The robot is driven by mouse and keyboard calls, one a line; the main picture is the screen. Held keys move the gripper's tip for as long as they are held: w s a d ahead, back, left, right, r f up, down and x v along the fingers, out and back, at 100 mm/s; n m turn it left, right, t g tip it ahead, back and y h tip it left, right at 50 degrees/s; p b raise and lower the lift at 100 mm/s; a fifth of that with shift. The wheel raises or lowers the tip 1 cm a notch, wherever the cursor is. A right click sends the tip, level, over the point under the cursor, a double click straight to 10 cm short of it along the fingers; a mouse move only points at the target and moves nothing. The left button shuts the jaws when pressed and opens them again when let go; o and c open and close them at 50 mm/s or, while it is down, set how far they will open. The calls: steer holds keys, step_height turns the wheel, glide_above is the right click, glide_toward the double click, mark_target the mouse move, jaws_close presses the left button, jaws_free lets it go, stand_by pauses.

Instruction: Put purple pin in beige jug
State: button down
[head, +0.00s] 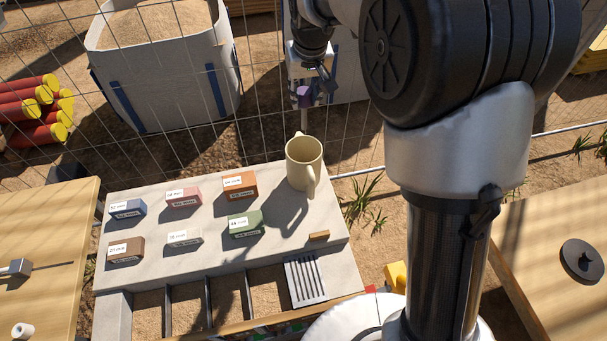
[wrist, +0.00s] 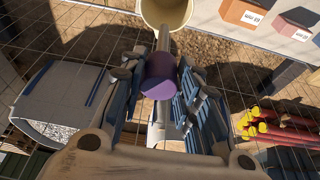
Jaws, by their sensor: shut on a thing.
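The beige jug (head: 304,174) stands upright at the back right of the pale slab, its handle toward the front. Its mouth also shows at the top of the wrist view (wrist: 166,14). My gripper (head: 307,88) is shut on the purple pin (head: 304,97) behind and above the jug. In the wrist view, the purple head (wrist: 160,77) sits between the fingers, and a grey shaft runs from it toward the jug's mouth. I cannot tell whether the shaft's tip is inside the jug or just above it.
Several labelled blocks, including an orange one (head: 239,186) and a green one (head: 245,224), stand left of the jug. A wire fence (head: 262,100) rises behind the slab. A slotted grey plate (head: 305,279) lies at the front. A small wooden piece (head: 319,236) lies before the jug.

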step_height(320, 180, down, 20)
steer(key=b, duration=0.5)
steer(key=shift+w+r+b, duration=0.15)
steer(key=shift+b, duration=0.15)
steer(key=shift+f+b, duration=0.4)
steer(key=shift+f, duration=0.25)
steer(key=c, duration=1.6)
jaws_free()
steer(key=shift+c, duration=0.2)
steer(key=shift+o, duration=0.8)
steer(key=shift+r, duration=0.1)
steer(key=p+v, duration=0.4)
steer(key=v, duration=0.9)
